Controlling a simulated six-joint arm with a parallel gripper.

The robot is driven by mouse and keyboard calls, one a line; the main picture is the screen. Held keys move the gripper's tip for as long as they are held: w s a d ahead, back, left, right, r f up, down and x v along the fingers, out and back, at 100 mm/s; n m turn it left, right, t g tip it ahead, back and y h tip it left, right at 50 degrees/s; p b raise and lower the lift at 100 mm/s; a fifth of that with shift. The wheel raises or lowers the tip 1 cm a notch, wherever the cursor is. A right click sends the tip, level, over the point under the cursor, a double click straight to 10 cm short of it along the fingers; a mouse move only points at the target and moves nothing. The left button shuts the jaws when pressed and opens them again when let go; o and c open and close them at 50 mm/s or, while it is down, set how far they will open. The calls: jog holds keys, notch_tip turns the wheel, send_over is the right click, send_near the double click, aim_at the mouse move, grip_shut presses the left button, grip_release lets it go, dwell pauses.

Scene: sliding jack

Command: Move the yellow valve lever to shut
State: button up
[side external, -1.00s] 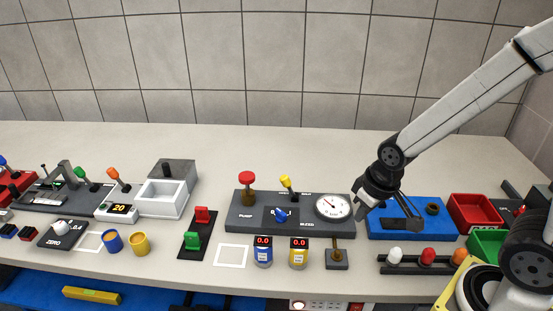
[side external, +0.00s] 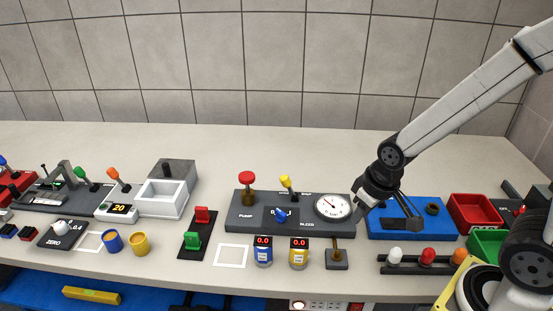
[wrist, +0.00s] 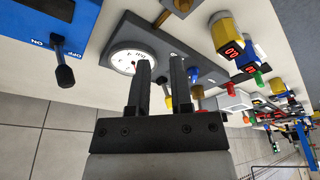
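The yellow lever (side external: 286,182) stands on the grey panel (side external: 240,222), behind a blue lever (side external: 281,214) and left of the round gauge (side external: 332,207). It leans slightly; its panel lettering is too small to read.
A red knob (side external: 247,178) stands left of the yellow lever. The blue panel (side external: 440,231) lies right of the gauge, with red (side external: 474,211) and green bins beyond. Blue (side external: 263,254) and yellow (side external: 298,256) canisters stand in front. The counter behind the grey panel is clear.

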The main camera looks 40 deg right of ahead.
jog(key=o, duration=0.3)
jog(key=shift+w, duration=0.2)
jog(key=shift+o, duration=1)
jog(key=shift+w, duration=0.35)
notch_tip(320, 180, up, 2)
jog(key=n+t+y, duration=0.2)
jog(key=n, duration=0.6)
send_over(286, 176)
jog(key=s+d, duration=0.1)
jog(key=s, duration=0.1)
jog(key=shift+s+d, duration=0.1)
jog(key=shift+s, duration=0.1)
jog(key=shift+f, duration=0.1)
jog(key=shift+x, duration=3.75)
jog(key=shift+s, duration=0.1)
grip_shut()
